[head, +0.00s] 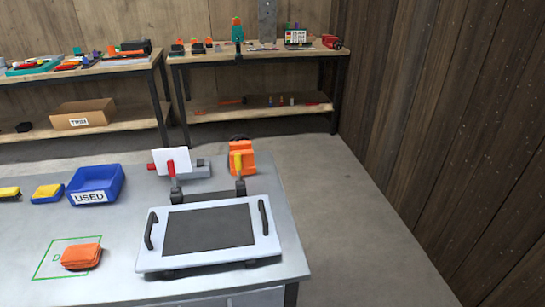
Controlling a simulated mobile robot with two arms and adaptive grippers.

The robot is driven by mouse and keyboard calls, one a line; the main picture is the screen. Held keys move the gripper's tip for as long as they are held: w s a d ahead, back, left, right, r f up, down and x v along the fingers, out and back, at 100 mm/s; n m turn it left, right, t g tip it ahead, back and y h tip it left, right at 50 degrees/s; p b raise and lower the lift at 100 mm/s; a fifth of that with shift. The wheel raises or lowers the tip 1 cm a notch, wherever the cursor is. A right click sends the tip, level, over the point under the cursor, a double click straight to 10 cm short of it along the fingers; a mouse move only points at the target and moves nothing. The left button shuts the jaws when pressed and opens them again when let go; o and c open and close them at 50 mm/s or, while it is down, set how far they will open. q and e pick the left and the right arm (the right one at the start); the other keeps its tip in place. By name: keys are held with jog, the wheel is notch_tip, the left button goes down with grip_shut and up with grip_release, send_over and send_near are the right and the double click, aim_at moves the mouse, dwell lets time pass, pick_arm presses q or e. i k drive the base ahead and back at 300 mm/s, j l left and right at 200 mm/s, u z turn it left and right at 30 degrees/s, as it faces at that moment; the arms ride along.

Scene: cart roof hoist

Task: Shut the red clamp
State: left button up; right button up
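A clamp with a red handle (171,168) stands at the back edge of the pale roof panel (262,238), left of centre. Its red handle points upward in front of a white plate (181,155). A second clamp with a yellow handle (237,163) stands to its right, in front of an orange block, and its handle is upright too. The panel has a dark centre and a black handle on each side. It lies tilted on the grey table. Neither of my grippers shows in the head view.
On the table's left are a blue bin (96,184) marked USED, yellow items (47,193) and an orange pouch (81,256) partly inside a green outline. Shelves of tools stand against the back wall. Grey floor (345,220) is clear on the right.

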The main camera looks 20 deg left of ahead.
aim_at(175, 189)
jog(key=i+l+z, duration=0.3)
jog(key=i, duration=0.2)
jog(key=i+l+z, duration=0.3)
jog(key=i, duration=0.25)
jog(key=i+u, duration=0.6)
jog(key=u, duration=0.15)
jog(key=i+l+u, duration=0.2)
jog(key=u, duration=0.2)
jog(key=i+u, duration=0.15)
jog(key=u, duration=0.25)
jog(key=i+l+u, duration=0.1)
jog(key=u, duration=0.35)
jog(key=i+l+u, duration=0.1)
jog(key=l+u, duration=0.15)
jog(key=u, duration=0.15)
jog(key=i+l+u, duration=0.1)
jog(key=u, duration=0.3)
jog(key=l+u, duration=0.3)
jog(key=u, duration=0.15)
jog(key=i+l+u, duration=0.15)
jog(key=l+u, duration=0.15)
jog(key=u, duration=0.15)
jog(key=l+u, duration=0.45)
jog(key=i+j, duration=0.05)
jog(key=j, duration=0.05)
